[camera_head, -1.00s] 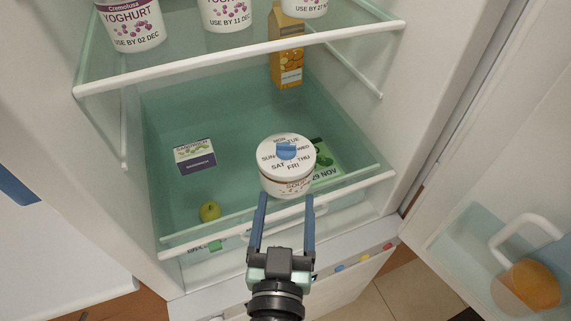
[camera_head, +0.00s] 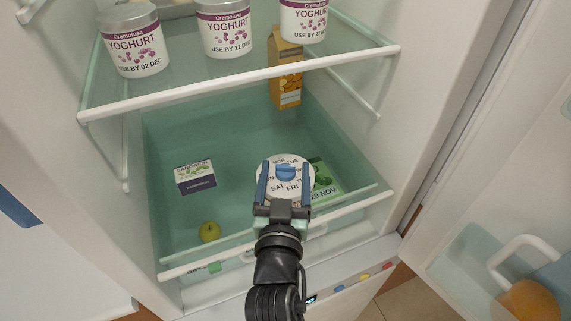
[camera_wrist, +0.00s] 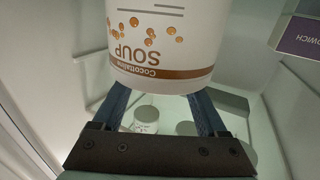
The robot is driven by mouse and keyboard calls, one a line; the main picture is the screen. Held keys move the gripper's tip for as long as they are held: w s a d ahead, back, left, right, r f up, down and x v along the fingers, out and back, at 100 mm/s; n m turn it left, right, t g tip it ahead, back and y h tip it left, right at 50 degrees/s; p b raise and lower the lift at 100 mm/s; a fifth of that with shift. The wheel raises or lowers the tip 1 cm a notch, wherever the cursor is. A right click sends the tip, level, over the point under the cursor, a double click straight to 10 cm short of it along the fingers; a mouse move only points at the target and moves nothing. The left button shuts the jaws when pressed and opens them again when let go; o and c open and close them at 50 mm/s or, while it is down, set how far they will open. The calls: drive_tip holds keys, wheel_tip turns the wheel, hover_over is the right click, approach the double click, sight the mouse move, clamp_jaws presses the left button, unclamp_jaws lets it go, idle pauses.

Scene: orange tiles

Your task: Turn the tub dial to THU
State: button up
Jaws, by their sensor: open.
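MON, TUE, SAT and FRI can be read; the right finger partly covers the THU side. My gripper (camera_head: 285,178) is open over the lid, one finger on each side of the dial. In the wrist view the fingertips are hidden by the tub; contact cannot be told.
A green card marked 29 NOV (camera_head: 325,185) lies right of the tub. A juice carton (camera_head: 286,75) stands behind. The shelf edge (camera_head: 240,83) with yoghurt tubs (camera_head: 135,45) is above.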

drive_tip(key=shift+w, duration=0.75)
clamp_jaws()
drive_tip(key=shift+f, duration=0.1)
